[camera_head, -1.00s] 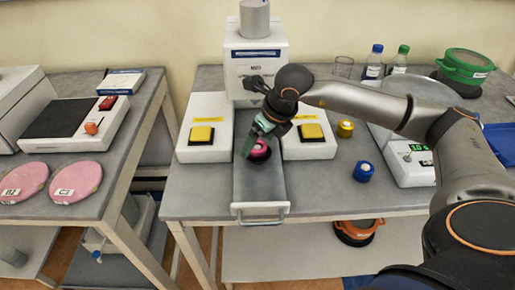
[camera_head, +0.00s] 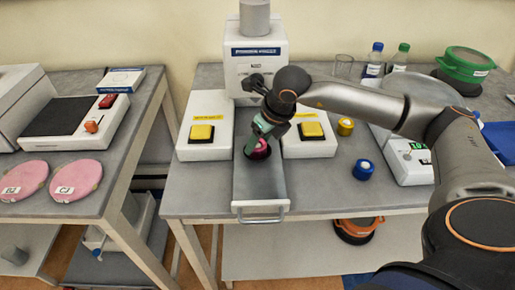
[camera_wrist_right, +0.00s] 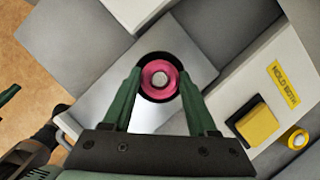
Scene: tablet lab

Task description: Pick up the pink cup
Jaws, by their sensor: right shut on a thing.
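The pink cup (camera_head: 260,151) sits in a dark round recess of the grey drawer-like tray (camera_head: 260,187) with a front handle. In the right wrist view the pink cup (camera_wrist_right: 159,80) shows a white centre and lies between the green fingers. My right gripper (camera_head: 253,148) reaches down over the tray and is shut on the pink cup, its fingers partly hiding it in the head view.
White boxes with yellow buttons stand left (camera_head: 202,133) and right (camera_head: 312,131) of the tray. A white machine (camera_head: 256,66) stands behind. A yellow cup (camera_head: 345,127) and a blue cup (camera_head: 364,169) stand to the right.

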